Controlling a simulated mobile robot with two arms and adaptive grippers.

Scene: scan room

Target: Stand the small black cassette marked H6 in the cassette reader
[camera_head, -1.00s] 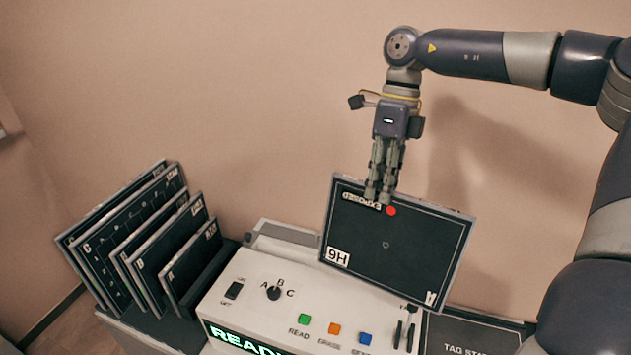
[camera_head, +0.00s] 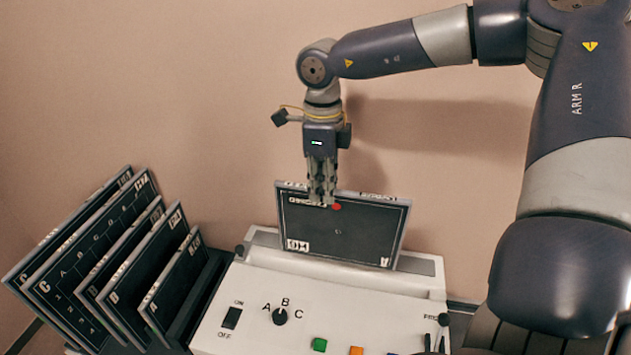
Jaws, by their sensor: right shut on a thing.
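The black cassette (camera_head: 340,238) is upright at the back of the white cassette reader (camera_head: 345,310). Its white H6 label shows at its lower left, blurred now; in the earlier frame its print was upside down. A red dot is near its top edge. My right gripper (camera_head: 321,198) points down from above and is shut on the cassette's top edge, left of the middle. The cassette's lower edge is at the reader's raised back ledge; I cannot tell whether it is in a slot or just above. My left gripper is not in view.
A rack (camera_head: 205,290) at the left holds several larger dark cassettes, leaning. The reader's top has a rocker switch (camera_head: 231,318), an A-B-C knob (camera_head: 280,316) and coloured buttons (camera_head: 319,345). A bare wall (camera_head: 200,80) is behind.

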